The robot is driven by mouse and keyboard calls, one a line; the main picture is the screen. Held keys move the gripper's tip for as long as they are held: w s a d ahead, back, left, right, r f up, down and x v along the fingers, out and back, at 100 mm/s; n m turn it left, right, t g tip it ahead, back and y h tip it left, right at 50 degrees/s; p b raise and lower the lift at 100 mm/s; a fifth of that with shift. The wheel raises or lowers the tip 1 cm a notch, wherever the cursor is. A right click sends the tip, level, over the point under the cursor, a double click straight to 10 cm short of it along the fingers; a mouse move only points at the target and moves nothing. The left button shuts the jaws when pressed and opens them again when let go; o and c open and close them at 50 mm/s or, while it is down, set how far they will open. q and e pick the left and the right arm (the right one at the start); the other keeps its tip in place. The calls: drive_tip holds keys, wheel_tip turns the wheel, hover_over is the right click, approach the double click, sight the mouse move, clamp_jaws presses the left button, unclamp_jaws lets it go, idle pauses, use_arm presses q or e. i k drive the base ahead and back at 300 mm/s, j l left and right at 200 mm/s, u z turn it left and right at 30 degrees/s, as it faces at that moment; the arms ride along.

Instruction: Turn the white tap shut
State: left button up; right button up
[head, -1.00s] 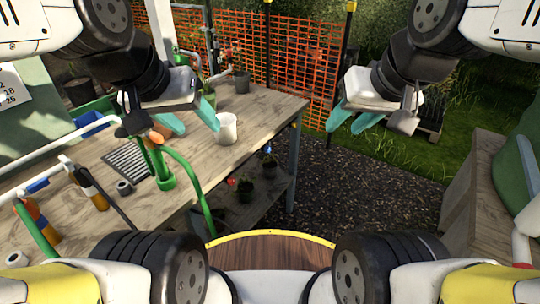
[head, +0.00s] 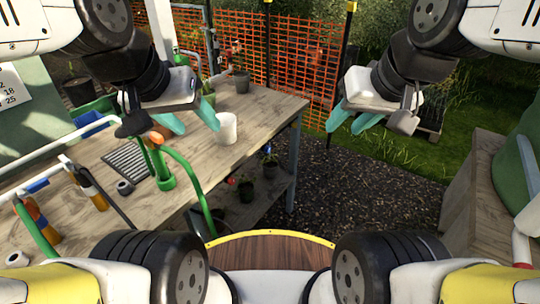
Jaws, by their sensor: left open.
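I cannot make out a white tap for certain in the head view. White pipes (head: 42,154) with blue pieces run along the left side of the bench. A green upright fitting (head: 163,172) with orange on top stands on the bench, with a curved green hose (head: 192,175) beside it. My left gripper (head: 197,127) is open and empty, with its teal fingers apart above the bench. My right gripper (head: 346,127) hangs to the right of the bench, its teal fingers apart and nothing between them.
A white mug (head: 227,129) stands on the wooden bench (head: 262,107). Potted plants stand on the bench and on the lower shelf (head: 268,190). A wooden cabinet (head: 470,190) and a green rounded container (head: 511,160) are at right. The gravel (head: 345,195) between is clear.

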sight(62, 158)
drive_tip(key=u, duration=1.75)
drive_tip(key=i+j+u, duration=0.1)
drive_tip(key=i+j, duration=0.35)
drive_tip(key=i, duration=0.05)
